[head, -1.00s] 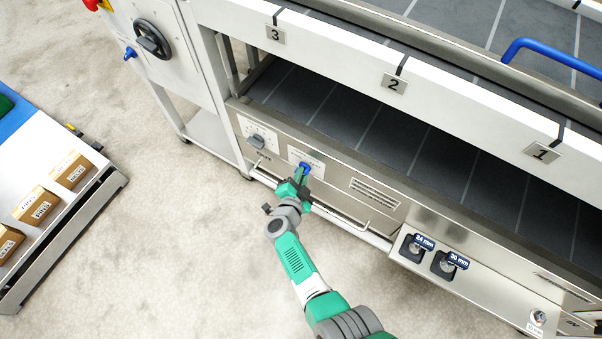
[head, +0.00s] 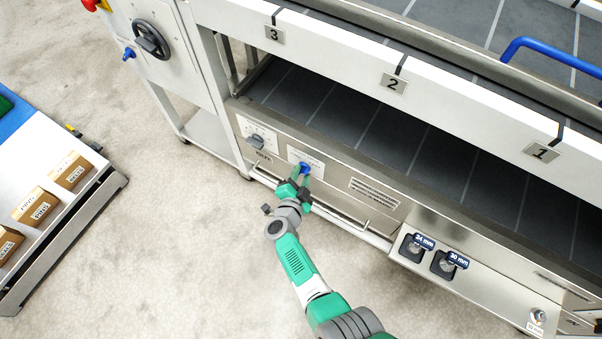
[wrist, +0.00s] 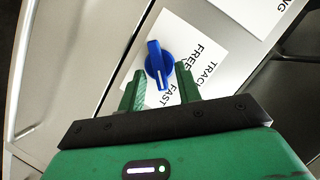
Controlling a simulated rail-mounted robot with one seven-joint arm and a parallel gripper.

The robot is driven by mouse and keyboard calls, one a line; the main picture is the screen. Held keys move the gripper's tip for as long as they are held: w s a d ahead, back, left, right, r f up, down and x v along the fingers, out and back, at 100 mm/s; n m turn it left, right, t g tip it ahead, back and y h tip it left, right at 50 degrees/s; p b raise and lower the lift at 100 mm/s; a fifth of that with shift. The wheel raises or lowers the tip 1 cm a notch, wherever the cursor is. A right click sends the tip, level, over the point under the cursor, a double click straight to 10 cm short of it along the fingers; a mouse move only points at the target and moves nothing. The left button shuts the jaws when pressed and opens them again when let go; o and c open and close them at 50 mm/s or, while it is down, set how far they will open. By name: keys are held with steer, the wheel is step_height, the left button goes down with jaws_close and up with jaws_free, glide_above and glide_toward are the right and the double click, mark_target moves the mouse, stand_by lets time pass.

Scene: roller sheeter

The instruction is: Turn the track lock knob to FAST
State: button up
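The blue track lock knob (head: 305,167) is on a white label plate on the machine's lower front panel. In the wrist view the knob (wrist: 158,66) has a raised grip bar that runs nearly up and down the picture, tilted slightly. The label (wrist: 196,62) beside it reads TRACK, FREE and FAST. My gripper (head: 301,183) is in front of the knob. In the wrist view my gripper's (wrist: 160,78) two green fingers are apart, one on each side of the knob's lower part, with gaps visible. Which word the knob points to is not clear.
A grey knob (head: 256,141) is on the panel to the left. A horizontal bar handle (head: 340,215) runs below, and a vent (head: 375,193) lies to the right. A cart with boxes (head: 72,170) stands at left.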

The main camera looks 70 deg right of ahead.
steer(key=p+v, duration=0.5)
steer(key=v, duration=0.2)
steer(key=shift+a, duration=0.35)
stand_by(0.4)
